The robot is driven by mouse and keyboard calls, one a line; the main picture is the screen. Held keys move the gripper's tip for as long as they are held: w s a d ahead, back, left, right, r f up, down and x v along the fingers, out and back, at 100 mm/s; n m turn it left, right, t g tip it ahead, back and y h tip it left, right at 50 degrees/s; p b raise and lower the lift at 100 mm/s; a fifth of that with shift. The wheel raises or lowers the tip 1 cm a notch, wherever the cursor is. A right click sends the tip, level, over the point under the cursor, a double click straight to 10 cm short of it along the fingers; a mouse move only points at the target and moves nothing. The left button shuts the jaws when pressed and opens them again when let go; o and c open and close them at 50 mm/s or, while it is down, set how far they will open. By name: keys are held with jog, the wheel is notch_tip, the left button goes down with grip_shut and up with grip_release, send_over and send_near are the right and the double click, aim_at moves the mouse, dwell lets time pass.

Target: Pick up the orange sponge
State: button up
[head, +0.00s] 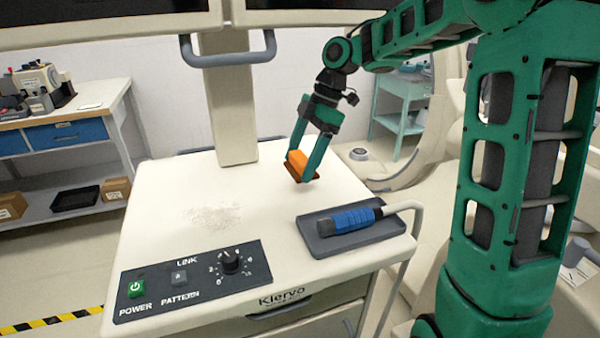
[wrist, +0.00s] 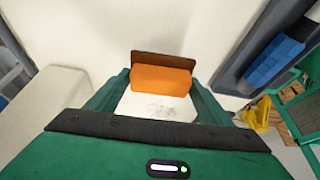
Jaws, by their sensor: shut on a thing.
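The orange sponge (head: 297,159) is a small block with a dark brown layer on one side. My gripper (head: 301,172) is shut on it, with one green finger on each side, over the right back part of the white cart top. In the head view I cannot tell for sure whether the sponge is clear of the surface. In the wrist view the sponge (wrist: 161,80) sits between the fingertips of my gripper (wrist: 160,88), its brown layer along the far side.
A blue-handled device (head: 354,219) lies on a dark grey pad (head: 318,238) at the cart's right front. A control panel (head: 190,282) with a knob fills the left front. Faint specks (head: 212,215) mark the middle. A post (head: 229,110) rises at the back.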

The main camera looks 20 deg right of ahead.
jog(key=s+a+r, duration=0.4)
jog(key=a+r, duration=0.2)
jog(key=a, duration=0.4)
jog(key=shift+s+a+r, duration=0.25)
jog(key=shift+s, duration=0.05)
jog(key=shift+o, duration=0.7)
